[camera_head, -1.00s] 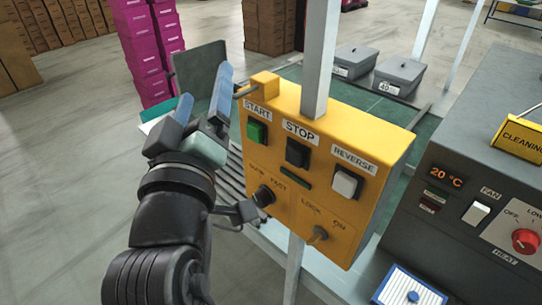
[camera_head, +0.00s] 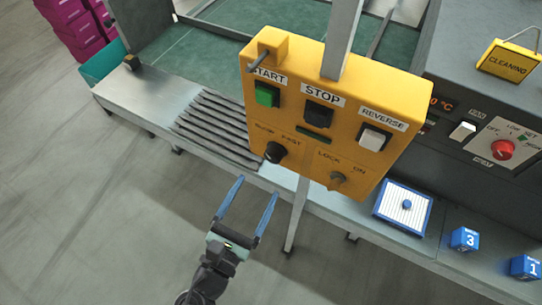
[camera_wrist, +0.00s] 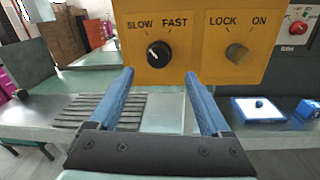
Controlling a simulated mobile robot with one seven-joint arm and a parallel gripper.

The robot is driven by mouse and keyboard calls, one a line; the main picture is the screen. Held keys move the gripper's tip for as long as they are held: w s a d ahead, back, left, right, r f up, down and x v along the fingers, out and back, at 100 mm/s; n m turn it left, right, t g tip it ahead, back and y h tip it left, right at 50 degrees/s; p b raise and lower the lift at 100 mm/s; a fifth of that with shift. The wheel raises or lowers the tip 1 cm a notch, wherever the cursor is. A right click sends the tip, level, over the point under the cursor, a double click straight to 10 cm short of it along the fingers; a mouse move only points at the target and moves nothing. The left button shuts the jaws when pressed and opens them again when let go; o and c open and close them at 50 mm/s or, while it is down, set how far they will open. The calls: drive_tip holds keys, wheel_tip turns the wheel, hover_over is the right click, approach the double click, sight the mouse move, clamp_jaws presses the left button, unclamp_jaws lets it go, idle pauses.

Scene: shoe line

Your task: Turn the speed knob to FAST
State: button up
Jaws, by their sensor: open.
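The speed knob (camera_head: 274,152) is a black round knob at the lower left of the yellow control box (camera_head: 300,140), under the words SLOW and FAST. In the wrist view the knob (camera_wrist: 159,54) shows a white pointer mark aimed to the upper left, toward SLOW. My gripper (camera_head: 255,188) is open and empty, below and a little left of the knob in the head view. In the wrist view its two blue fingers (camera_wrist: 158,80) point toward the box, with the knob ahead between their tips. The fingers do not appear to touch the knob.
The lock knob (camera_head: 338,179) sits right of the speed knob. Green START (camera_head: 267,94), black STOP (camera_head: 318,114) and white REVERSE (camera_head: 374,137) buttons are above. A metal post (camera_head: 343,40) carries the box. Blue cubes (camera_head: 465,239) lie on the bench at right.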

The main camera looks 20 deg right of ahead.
sight(272, 159)
drive_tip(key=p+x, duration=0.1)
drive_tip(key=x, duration=0.7)
drive_tip(key=shift+w+d, duration=0.15)
drive_tip(key=shift+w, duration=0.15)
clamp_jaws()
